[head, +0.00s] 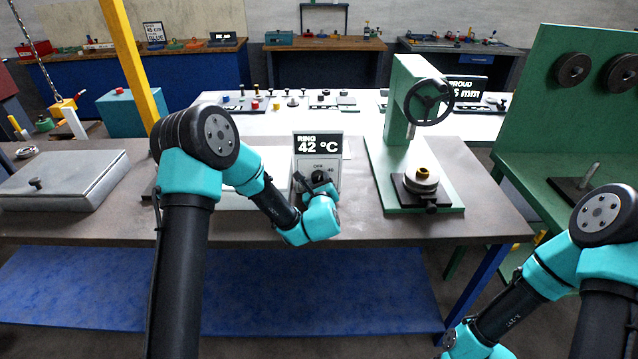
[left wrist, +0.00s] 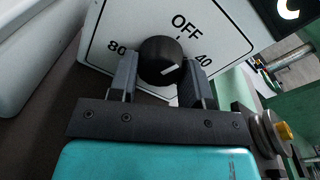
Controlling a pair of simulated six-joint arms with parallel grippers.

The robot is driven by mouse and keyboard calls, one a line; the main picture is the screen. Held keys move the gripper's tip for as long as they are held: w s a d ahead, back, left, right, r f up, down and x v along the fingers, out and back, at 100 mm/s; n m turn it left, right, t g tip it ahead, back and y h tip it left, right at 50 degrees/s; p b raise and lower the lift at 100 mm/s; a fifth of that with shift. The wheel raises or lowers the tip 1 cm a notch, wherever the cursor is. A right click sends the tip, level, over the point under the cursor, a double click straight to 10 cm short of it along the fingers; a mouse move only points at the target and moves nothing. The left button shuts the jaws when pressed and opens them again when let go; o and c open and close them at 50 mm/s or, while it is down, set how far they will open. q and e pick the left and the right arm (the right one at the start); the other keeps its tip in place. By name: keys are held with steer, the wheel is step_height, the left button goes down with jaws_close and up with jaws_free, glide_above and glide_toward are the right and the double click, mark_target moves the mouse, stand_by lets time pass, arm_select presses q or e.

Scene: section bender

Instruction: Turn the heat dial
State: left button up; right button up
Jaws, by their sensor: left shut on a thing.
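The heat dial (left wrist: 160,58) is a round black knob with a short white mark, on a white plate (left wrist: 222,40) lettered OFF, 40 and 80. The white mark sits low on the knob's face, on the side towards the 40. In the head view the plate (head: 333,166) stands under a black display (head: 319,146) reading RING 42 °C. My left gripper (left wrist: 160,75) has its two dark fingers either side of the dial, shut on it; it also shows in the head view (head: 320,183), largely covering the dial. My right gripper's fingers are out of view.
Right of the dial stands a green press (head: 400,110) with a black handwheel (head: 429,101) and a round metal part (head: 421,182) at its base. A grey flat box (head: 65,180) lies at the table's left. A green panel (head: 575,110) rises at the right.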

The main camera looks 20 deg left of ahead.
arm_select(q)
steer(key=shift+n, duration=1.2)
steer(key=o, duration=0.9)
steer(key=shift+s, duration=0.1)
steer(key=v, duration=1.7)
steer(key=shift+s+r, duration=0.1)
steer(key=shift+s, duration=0.05)
steer(key=shift+a, duration=0.1)
